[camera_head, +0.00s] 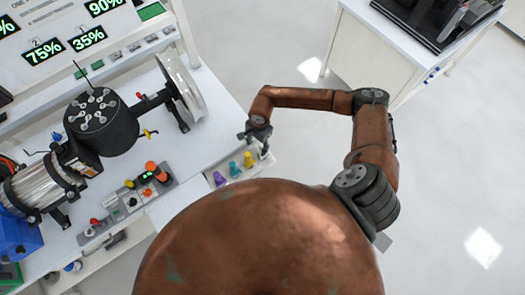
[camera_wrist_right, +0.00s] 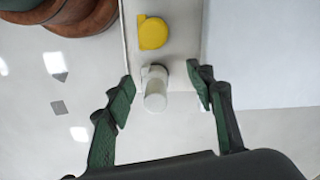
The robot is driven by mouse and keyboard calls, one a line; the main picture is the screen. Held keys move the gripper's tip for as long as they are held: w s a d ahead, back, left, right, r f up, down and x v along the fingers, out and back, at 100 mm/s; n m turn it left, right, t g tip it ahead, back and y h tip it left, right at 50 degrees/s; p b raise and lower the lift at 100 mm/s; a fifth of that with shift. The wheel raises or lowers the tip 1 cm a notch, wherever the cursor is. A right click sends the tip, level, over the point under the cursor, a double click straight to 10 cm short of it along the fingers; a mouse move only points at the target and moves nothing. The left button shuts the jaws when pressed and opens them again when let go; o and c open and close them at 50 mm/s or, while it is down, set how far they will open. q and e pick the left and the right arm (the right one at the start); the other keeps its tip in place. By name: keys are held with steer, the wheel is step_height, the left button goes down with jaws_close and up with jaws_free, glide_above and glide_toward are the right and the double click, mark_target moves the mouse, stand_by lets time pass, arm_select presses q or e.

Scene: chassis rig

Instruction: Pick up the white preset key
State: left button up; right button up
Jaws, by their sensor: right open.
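The white preset key (camera_wrist_right: 155,90) shows in the right wrist view as a small pale cylinder at the end of a light strip. My right gripper (camera_wrist_right: 163,84) is open, with one green-padded finger on each side of the key. Gaps show between the key and both fingers. In the head view my right gripper (camera_head: 258,136) is over the end of the key strip, beside the yellow key (camera_head: 249,159). The white key is hard to make out there. The yellow key also shows in the wrist view (camera_wrist_right: 153,33), just beyond the white one. My left gripper is not in view.
A teal key (camera_head: 235,169) and a purple key (camera_head: 219,179) stand in line with the yellow one. A control box (camera_head: 140,195) and a black-headed machine (camera_head: 100,122) occupy the white bench to the left. Open floor lies to the right.

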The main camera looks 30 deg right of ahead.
steer(key=d, duration=0.1)
steer(key=d+h, duration=0.1)
steer(key=d, duration=0.1)
steer(key=shift+w+f, duration=0.2)
steer(key=shift+f, duration=0.15)
steer(key=shift+s+f, duration=0.1)
steer(key=shift+f, duration=0.85)
steer(key=f, duration=0.4)
steer(key=shift+s+a+f+p, duration=0.1)
steer(key=shift+s+a+p, duration=0.1)
steer(key=shift+s+p, duration=0.2)
steer(key=shift+w+f, duration=0.1)
steer(key=shift+f, duration=0.4)
steer(key=shift+c, duration=0.6)
jaws_close()
